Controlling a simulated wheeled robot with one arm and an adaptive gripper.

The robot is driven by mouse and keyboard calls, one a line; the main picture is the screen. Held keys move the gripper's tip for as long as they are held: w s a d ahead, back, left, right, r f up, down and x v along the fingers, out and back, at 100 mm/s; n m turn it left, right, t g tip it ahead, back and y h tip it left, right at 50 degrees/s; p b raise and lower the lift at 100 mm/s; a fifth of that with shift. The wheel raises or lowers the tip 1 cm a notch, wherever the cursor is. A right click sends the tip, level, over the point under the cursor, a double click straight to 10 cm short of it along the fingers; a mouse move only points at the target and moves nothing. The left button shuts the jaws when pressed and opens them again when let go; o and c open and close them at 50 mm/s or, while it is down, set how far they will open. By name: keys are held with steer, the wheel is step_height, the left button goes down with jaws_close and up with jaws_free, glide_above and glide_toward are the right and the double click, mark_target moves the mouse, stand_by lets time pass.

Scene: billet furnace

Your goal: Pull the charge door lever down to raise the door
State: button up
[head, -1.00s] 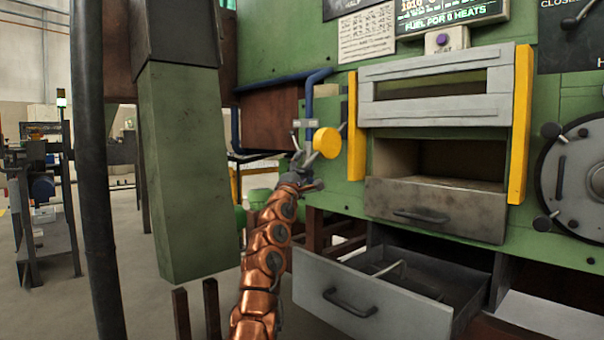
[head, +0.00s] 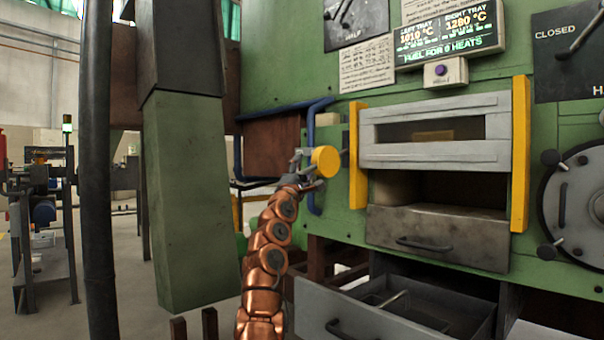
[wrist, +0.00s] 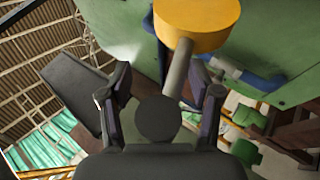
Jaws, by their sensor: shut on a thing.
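The charge door lever (wrist: 178,68) is a grey rod with a dark round knob, joined to a yellow disc, in the wrist view. The disc (head: 326,160) also shows in the head view, left of the door. My gripper (wrist: 160,108) has a finger on each side of the knob and is shut on the lever; the contact is hard to see. In the head view my gripper (head: 304,176) is at the disc's lower left, and the lever grip is mostly hidden. The pale grey charge door (head: 436,153) stands partly raised between yellow guides (head: 521,153), with a dark opening below it.
A grey drawer (head: 335,312) stands pulled out below the furnace. A thick green post (head: 190,200) and a dark pole (head: 97,170) stand left of my arm. Blue pipes (head: 314,170) run just behind the lever. A round hatch (head: 580,205) is at right.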

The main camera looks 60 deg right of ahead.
steer(key=shift+s+d+g, duration=0.2)
steer(key=shift+d+g, duration=0.05)
steer(key=shift+g, duration=0.05)
steer(key=shift+f, duration=0.15)
steer(key=shift+a+f+b, duration=0.1)
steer(key=shift+f+b, duration=0.2)
steer(key=shift+b, duration=0.4)
steer(key=shift+a+f+b, duration=0.25)
steer(key=shift+a+b, duration=0.35)
steer(key=shift+b, duration=0.35)
steer(key=shift+b+v, duration=2)
steer(key=shift+v, duration=0.2)
steer(key=v, duration=0.2)
steer(key=shift+s+a+f, duration=0.1)
steer(key=shift+a+f, duration=0.05)
steer(key=shift+f, duration=0.35)
